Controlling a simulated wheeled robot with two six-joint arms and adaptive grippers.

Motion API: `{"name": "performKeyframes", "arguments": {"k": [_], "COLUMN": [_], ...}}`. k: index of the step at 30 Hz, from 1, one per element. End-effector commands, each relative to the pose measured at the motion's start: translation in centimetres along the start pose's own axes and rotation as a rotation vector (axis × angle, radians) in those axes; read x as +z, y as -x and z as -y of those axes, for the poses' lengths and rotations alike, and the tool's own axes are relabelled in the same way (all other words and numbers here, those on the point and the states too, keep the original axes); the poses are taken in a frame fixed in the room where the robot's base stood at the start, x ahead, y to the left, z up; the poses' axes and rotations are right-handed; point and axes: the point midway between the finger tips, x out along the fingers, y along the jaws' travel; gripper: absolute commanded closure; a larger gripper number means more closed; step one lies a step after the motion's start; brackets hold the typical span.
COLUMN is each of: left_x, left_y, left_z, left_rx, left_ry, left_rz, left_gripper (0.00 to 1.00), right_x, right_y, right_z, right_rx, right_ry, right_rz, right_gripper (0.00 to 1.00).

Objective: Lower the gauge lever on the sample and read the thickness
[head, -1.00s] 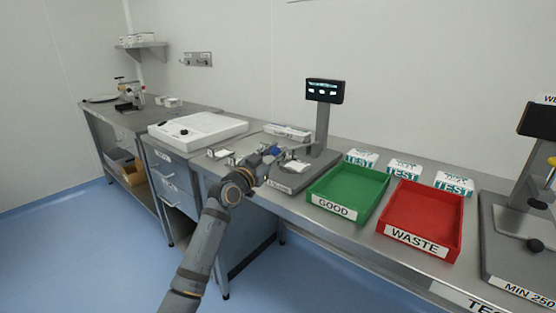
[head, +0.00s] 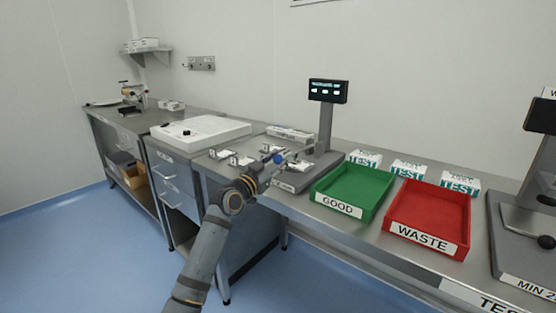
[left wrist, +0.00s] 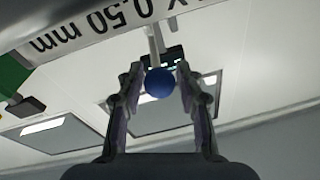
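The thickness gauge (head: 325,125) stands mid-bench, with a lit display (head: 328,91) on its post and a low base; the reading is too small to make out. Its lever ends in a blue ball knob (head: 278,158), which also shows in the left wrist view (left wrist: 160,83). My left gripper (left wrist: 160,72) is open, with one finger on each side of the knob and slight gaps visible. In the head view, my left gripper (head: 276,160) hides part of the gauge base. A pale sample seems to lie on the base, partly hidden. My right gripper is not in view.
A green GOOD tray (head: 337,208) and a red WASTE tray (head: 418,236) stand right of the gauge, with TEST boxes (head: 408,168) behind. Small white pieces (head: 222,154) lie left of the gripper, near a white board (head: 200,131). Another tester stands far right.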

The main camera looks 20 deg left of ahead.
Motion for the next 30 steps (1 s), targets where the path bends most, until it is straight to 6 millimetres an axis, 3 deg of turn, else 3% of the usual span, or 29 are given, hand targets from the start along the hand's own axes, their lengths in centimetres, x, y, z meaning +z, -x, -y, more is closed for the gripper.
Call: {"name": "performKeyframes", "arguments": {"k": [3, 14, 24, 30], "left_x": [-0.1, -0.1, 0.1, 0.0], "left_y": [0.0, 0.9, 8.9, 11.4], "left_z": [0.0, 0.1, 0.1, 0.1], "left_rx": [-0.001, -0.002, 0.000, -0.002], "left_ry": [0.000, -0.003, -0.011, -0.006], "left_rz": [-0.002, -0.003, 0.003, 0.001], "left_gripper": [0.48, 0.48, 0.48, 0.48], "right_x": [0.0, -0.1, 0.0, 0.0], "right_y": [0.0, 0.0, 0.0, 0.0], "right_z": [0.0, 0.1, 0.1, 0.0], "right_rx": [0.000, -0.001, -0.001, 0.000], "right_ry": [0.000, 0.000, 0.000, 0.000], "right_rz": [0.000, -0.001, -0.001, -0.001], "right_gripper": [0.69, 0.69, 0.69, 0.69]}}
